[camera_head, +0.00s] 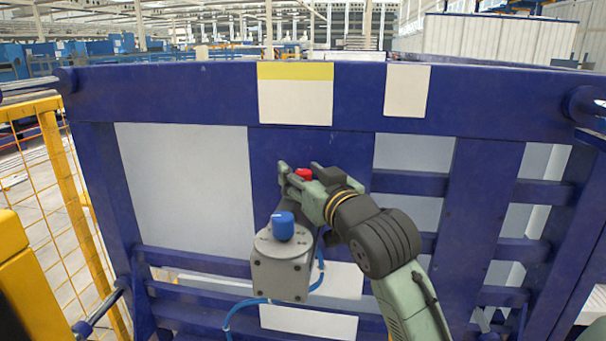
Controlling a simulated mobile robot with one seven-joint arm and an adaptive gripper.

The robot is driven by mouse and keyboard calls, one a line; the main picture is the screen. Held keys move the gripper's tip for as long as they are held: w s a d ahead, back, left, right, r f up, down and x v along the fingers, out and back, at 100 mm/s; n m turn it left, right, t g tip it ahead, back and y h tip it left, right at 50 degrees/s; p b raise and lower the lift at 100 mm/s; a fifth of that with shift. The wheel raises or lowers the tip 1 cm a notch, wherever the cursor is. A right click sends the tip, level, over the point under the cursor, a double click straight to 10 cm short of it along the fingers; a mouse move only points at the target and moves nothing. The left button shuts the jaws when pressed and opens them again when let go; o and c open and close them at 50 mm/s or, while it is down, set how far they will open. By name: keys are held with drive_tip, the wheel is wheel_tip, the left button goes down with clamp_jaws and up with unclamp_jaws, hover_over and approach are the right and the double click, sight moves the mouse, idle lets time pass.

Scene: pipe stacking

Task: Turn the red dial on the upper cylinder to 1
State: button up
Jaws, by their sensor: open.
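The red dial (304,174) shows as a small red piece between the fingers of my gripper (297,175). The gripper reaches in from the lower right and is open around or just in front of the dial; whether it touches the dial cannot be told. The upper cylinder under the dial is mostly hidden behind my gripper and wrist. Any numbers by the red dial are hidden. A blue dial (283,226) stands on a lower grey cylinder (281,268), below and left of my gripper, with marks on its top face.
A dark blue metal frame (480,100) with pale panels stands behind the cylinders. A blue hose (240,307) curves around the lower cylinder. A yellow mesh fence (62,180) is at the left. Open space lies left of the lower cylinder.

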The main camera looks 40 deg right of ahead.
drive_tip(key=v, duration=1.2)
